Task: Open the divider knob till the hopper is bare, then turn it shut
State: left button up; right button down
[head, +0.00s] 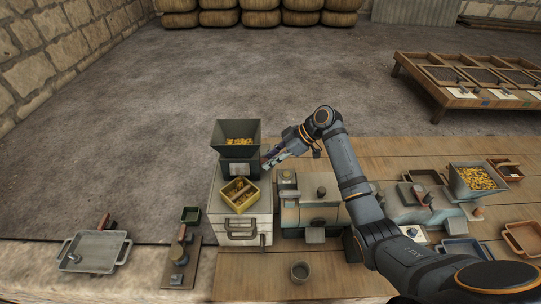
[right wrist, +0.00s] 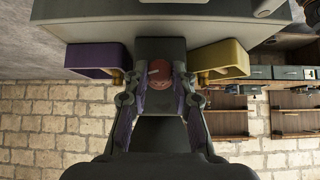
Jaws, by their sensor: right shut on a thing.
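The dark divider hopper (head: 236,128) stands on a pale cabinet (head: 226,222) in the head view, with yellow-brown pieces (head: 240,142) in its bottom. A yellow bin (head: 229,205) in front of it holds similar pieces. My right gripper (head: 268,163) reaches the right side of the divider. In the right wrist view its fingers are shut on the reddish-brown knob (right wrist: 160,69), which has a light mark. That view shows the yellow bin (right wrist: 228,58) to the right and a purple bin (right wrist: 92,57) to the left of the divider. My left gripper is out of view.
A second hopper (head: 477,180) full of yellow pieces stands at the right of the wooden bench.

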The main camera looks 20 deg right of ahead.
jog(key=shift+w+m+g+y, duration=0.15)
jog(key=shift+m+g+y, duration=0.25)
jog(key=shift+g, duration=0.6)
jog(key=c, duration=1.1)
grip_release()
jog(key=shift+d, duration=0.1)
jog(key=shift+d+r, duration=0.15)
jog(key=v, duration=1.1)
jog(key=shift+w+d+r, duration=0.15)
jog(key=shift+d+r, duration=0.05)
